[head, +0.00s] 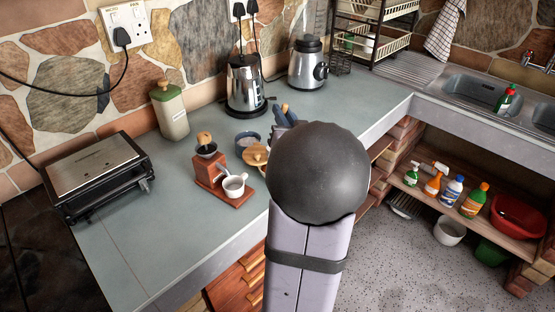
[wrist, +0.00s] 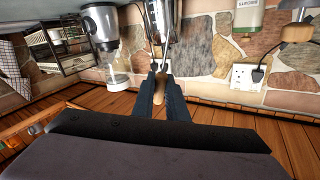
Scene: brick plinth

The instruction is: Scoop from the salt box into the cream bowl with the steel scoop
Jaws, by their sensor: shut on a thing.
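My gripper (wrist: 162,94) is shut on a wooden handle with a thin steel shaft, the steel scoop (wrist: 156,99). The shaft runs toward the kettle in the wrist view, and I cannot make out the scoop's bowl. In the head view my gripper (head: 285,114) is above the counter, just right of the blue-grey bowl, partly hidden behind my arm; the scoop cannot be made out there. A round wooden lid-like piece (head: 254,156) sits beside my arm, partly covered; I cannot tell if it belongs to the salt box. I cannot identify the cream bowl with certainty; my arm hides part of the counter.
A wooden grinder (head: 208,168) with a white cup (head: 234,187) stands left of my arm. A blue-grey bowl (head: 247,138), kettle (head: 244,84), blender (head: 308,66), canister (head: 171,112) and grill (head: 98,175) stand around. The counter's front left (head: 135,250) is clear.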

